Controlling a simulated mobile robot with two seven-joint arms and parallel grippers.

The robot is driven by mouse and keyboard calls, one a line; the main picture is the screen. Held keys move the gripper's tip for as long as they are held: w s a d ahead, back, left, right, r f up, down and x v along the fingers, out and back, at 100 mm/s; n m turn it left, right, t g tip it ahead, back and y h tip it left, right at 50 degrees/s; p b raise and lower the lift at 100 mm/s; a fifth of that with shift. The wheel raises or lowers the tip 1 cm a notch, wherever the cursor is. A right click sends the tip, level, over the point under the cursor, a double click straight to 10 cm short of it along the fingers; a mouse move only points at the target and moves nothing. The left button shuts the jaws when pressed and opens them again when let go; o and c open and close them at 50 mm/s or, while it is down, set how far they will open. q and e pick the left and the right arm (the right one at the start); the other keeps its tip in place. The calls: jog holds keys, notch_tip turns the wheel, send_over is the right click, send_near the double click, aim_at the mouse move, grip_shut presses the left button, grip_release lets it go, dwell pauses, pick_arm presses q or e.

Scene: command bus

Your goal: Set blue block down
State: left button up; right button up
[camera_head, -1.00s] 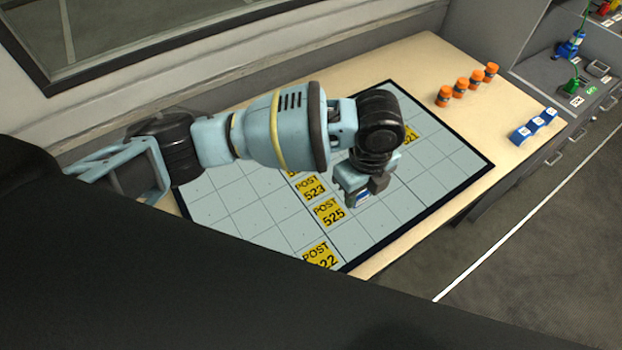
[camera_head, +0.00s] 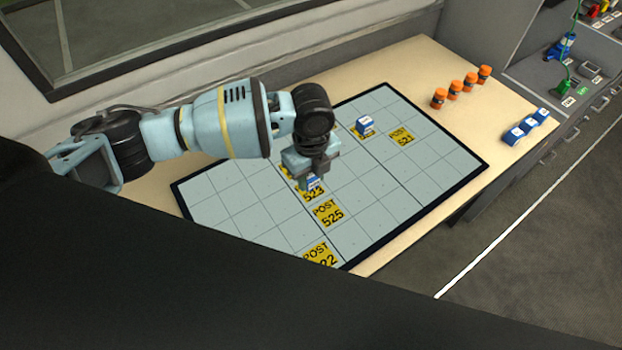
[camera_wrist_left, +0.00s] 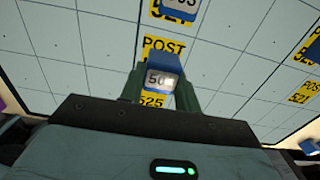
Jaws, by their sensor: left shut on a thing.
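My left gripper (camera_head: 312,178) is shut on a blue block (camera_head: 314,185) with a white number face. It is over the yellow POST 523 label (camera_head: 313,195) on the grey gridded board (camera_head: 235,205). In the left wrist view the block (camera_wrist_left: 160,80) sits between the fingertips, partly covering a yellow POST label (camera_wrist_left: 163,46). I cannot tell whether the block touches the board. Another blue block (camera_head: 364,125) stands on the board, up and right of the gripper. My right gripper is not in view.
The POST 525 label (camera_head: 327,213) is bare, as is the POST 521 label (camera_head: 401,137). Several orange cylinders (camera_head: 455,90) stand on the wooden table (camera_head: 405,62) past the board. Blue blocks (camera_head: 528,128) stand in a row at the table's right end.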

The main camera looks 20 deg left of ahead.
aim_at(312, 176)
pick_arm(q)
jog(key=shift+f, duration=0.9)
jog(key=shift+f, duration=0.2)
jog(key=o, duration=1)
jog(key=shift+c, duration=0.2)
notch_tip(312, 176, up, 12)
jog(key=shift+r+p, duration=0.2)
jog(key=shift+p, duration=0.2)
